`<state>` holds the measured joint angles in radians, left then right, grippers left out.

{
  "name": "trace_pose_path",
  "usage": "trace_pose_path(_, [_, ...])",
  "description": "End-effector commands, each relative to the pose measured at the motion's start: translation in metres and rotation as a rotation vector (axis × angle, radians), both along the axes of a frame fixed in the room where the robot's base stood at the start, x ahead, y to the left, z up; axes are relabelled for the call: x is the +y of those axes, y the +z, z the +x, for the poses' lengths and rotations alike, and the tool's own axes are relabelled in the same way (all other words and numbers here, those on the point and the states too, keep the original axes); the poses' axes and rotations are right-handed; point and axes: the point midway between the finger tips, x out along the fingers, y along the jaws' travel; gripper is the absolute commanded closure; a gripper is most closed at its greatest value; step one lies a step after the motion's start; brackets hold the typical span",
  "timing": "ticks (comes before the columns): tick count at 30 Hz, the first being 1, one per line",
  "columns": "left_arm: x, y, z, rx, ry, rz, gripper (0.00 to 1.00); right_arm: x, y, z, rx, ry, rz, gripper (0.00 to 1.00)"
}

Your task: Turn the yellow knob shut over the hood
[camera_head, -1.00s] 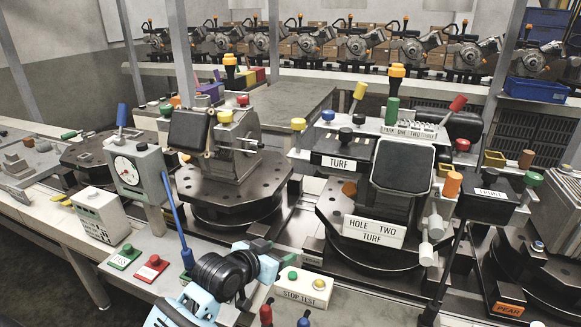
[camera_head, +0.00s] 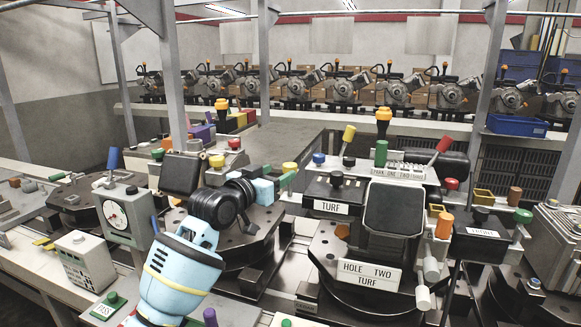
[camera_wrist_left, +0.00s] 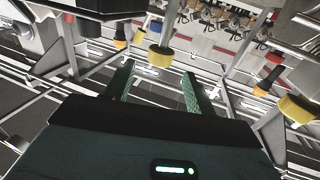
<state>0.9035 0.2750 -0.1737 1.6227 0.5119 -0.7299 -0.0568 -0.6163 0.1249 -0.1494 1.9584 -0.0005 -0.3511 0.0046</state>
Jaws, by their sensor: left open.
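My left gripper (camera_head: 287,181) reaches in from the bottom left, its green fingers just below a yellow knob (camera_head: 290,166) at the left end of the black TURF box (camera_head: 327,192). Another yellow knob (camera_head: 216,161) sits on the grey fixture to the left. I cannot tell which part is the hood. In the left wrist view the gripper (camera_wrist_left: 157,84) is open, its fingers apart with nothing between them. A yellow knob (camera_wrist_left: 160,57) shows beyond the fingertips there, apart from them; another yellow knob (camera_wrist_left: 297,108) is at the right edge. My right gripper is out of view.
A black padded block (camera_head: 393,209) with a HOLE TWO TURF sign (camera_head: 368,273) stands right of my gripper. A yellow lever (camera_head: 348,134) and a red lever (camera_head: 444,144) stick up behind. A gauge box (camera_head: 118,216) stands left of my arm.

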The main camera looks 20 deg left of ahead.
Motion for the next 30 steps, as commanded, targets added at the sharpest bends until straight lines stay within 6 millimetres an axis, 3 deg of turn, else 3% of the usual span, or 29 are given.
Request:
trace_pose_path(15, [-0.018, -0.002, 0.057, 0.002, -0.001, 0.001, 0.45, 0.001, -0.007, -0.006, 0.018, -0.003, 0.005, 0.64])
trace_pose_path(29, [-0.02, 0.0, 0.064, 0.0, 0.0, 0.001, 0.45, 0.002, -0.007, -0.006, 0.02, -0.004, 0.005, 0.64])
trace_pose_path(30, [-0.02, 0.0, 0.064, 0.0, 0.0, 0.001, 0.5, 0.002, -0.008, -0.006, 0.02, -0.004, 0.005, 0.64])
